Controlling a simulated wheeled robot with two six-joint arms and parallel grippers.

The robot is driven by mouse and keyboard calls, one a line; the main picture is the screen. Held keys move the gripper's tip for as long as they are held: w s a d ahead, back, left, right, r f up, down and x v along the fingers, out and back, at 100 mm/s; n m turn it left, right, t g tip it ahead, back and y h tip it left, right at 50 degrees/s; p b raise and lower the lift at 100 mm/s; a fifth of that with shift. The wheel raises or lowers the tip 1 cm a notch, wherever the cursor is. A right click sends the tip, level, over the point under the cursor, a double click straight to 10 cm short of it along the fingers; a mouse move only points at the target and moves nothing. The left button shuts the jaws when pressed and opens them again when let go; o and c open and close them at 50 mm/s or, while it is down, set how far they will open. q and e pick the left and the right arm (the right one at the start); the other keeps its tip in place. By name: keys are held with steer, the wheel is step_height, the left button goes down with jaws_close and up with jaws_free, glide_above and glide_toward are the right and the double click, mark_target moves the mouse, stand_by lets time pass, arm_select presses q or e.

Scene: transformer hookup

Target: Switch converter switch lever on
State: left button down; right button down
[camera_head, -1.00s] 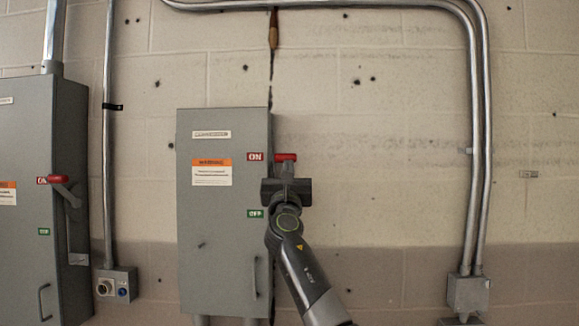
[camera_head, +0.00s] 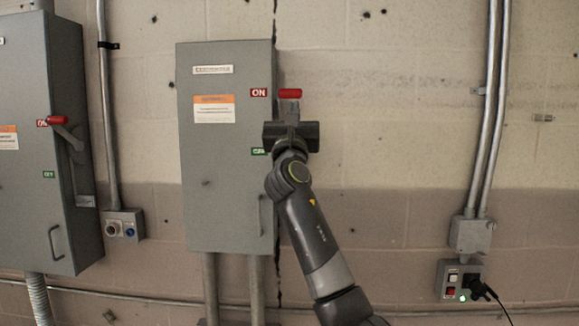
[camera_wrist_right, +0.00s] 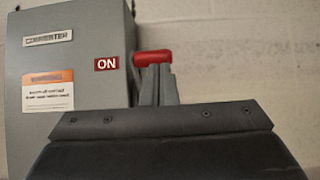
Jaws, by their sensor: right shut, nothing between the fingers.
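The converter box (camera_head: 225,185) is a grey wall cabinet with a nameplate and an orange warning label. Its switch lever has a red handle (camera_head: 290,93) at the box's right side, level with the red ON label (camera_head: 258,92). The green OFF label lies lower, partly hidden by my right gripper (camera_head: 290,122). The right gripper is shut and empty, just below the red handle. In the right wrist view the red handle (camera_wrist_right: 153,57) stands beside the ON label (camera_wrist_right: 106,63), behind the grey fingers. Whether the fingers touch the lever I cannot tell. My left gripper is out of view.
A second grey box (camera_head: 35,150) with a red lever (camera_head: 57,120) stands at the left. A small socket box (camera_head: 122,226) is between them. Conduits (camera_head: 490,130) and a switch box with a green light (camera_head: 460,281) are at the right. The wall between is clear.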

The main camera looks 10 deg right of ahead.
steer(key=b+v, duration=0.5)
steer(key=v, duration=0.8)
steer(key=shift+w+f, duration=0.3)
steer(key=shift+f, duration=0.1)
